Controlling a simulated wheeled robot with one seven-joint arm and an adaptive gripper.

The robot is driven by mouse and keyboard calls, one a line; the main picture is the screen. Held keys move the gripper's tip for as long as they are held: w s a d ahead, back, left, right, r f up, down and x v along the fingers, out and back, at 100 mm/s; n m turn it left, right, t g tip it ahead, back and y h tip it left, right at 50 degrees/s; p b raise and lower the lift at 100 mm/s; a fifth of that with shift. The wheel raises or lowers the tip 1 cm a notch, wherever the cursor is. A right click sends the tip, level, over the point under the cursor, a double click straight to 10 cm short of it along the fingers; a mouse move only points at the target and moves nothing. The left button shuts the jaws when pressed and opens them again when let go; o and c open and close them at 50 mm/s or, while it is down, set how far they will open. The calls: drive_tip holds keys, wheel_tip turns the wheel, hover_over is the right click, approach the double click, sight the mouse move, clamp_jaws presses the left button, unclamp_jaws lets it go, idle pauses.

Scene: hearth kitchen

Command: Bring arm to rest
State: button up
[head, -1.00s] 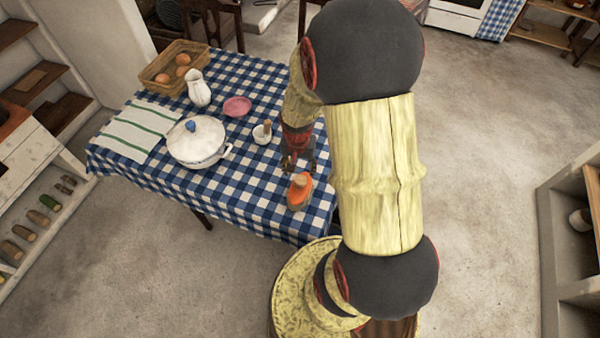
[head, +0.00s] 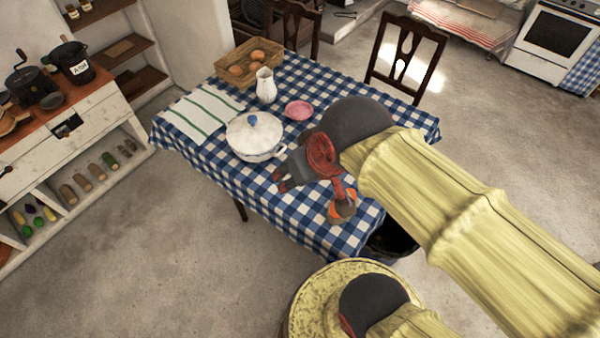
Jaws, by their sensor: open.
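My gripper (head: 279,180) is at the end of my arm, over the front part of the checked table (head: 305,232). It points left, its fingers are apart, and nothing shows between them. It is just right of and in front of the white lidded pot (head: 254,137) in the picture; its exact height above the cloth is hard to tell. A small orange object (head: 343,209) stands near the table's front right edge, partly covered by my wrist.
A white jug (head: 266,86), a pink dish (head: 299,110), a basket (head: 222,68) with eggs and a striped towel (head: 200,115) are on the table. A chair (head: 407,55) stands behind it. A sideboard (head: 75,130) is at left. Floor at front left is clear.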

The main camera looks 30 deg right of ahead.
drive_tip(key=shift+s+a+r, duration=0.25)
drive_tip(key=shift+s+a, duration=0.05)
drive_tip(key=shift+s, duration=0.05)
drive_tip(key=shift+f, duration=0.1)
wheel_tip(320, 180, down, 4)
drive_tip(key=b, duration=0.4)
drive_tip(key=shift+f, duration=0.1)
drive_tip(key=shift+c, duration=1.2)
